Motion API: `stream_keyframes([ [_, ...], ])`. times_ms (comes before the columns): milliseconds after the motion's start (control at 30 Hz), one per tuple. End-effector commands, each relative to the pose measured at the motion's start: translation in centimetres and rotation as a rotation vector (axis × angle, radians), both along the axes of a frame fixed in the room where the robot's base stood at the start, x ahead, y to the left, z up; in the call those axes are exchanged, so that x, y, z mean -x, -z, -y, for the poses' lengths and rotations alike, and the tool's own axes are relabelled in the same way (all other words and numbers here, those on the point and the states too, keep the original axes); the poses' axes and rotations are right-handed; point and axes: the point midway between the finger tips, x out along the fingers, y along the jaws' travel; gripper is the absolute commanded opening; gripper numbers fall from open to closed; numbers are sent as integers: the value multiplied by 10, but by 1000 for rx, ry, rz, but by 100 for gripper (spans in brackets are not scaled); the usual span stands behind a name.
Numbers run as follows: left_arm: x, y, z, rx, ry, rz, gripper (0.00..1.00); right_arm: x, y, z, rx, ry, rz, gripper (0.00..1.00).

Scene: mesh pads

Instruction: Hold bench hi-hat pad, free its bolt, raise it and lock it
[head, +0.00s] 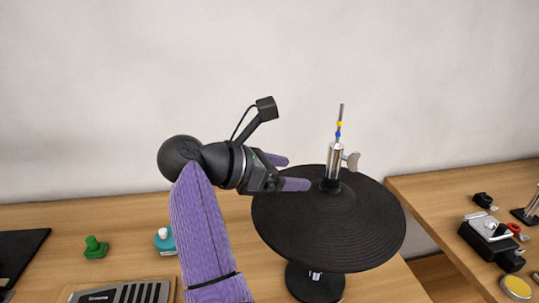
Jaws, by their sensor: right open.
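The black ridged hi-hat pad (335,232) sits on a black round base (314,285) on the bench. A silver clutch sleeve (334,160) stands above its centre around a thin rod (341,112). The rod bears yellow and blue bands just above the sleeve. The grey wing bolt (352,161) sticks out of the sleeve's right side. My right gripper (288,173) has purple fingers, spread and empty. In the picture they are left of the sleeve, over the pad's far left part; whether a finger touches the pad cannot be told. My left gripper is not in view.
A green knob-shaped piece (95,247) and a teal item with a white top (164,240) lie left. A grey slotted device (118,294) is at the front left. A separate right table (430,210) carries a black device (490,240) and small parts, beyond a gap.

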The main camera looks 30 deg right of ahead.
Motion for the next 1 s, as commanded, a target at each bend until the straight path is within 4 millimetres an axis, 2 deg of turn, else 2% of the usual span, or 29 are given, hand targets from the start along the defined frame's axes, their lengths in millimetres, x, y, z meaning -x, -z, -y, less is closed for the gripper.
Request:
stream_keyframes([
  [67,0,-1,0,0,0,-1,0,0,2,5,-2,0,-1,87],
  [300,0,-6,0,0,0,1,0,2,21,55,3,5,-2,87],
  [500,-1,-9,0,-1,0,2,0,3,34,85,2,2,-2,87],
  [833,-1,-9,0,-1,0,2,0,3,38,92,2,1,-1,87],
  [1000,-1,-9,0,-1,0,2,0,3,38,92,1,1,-1,51],
])
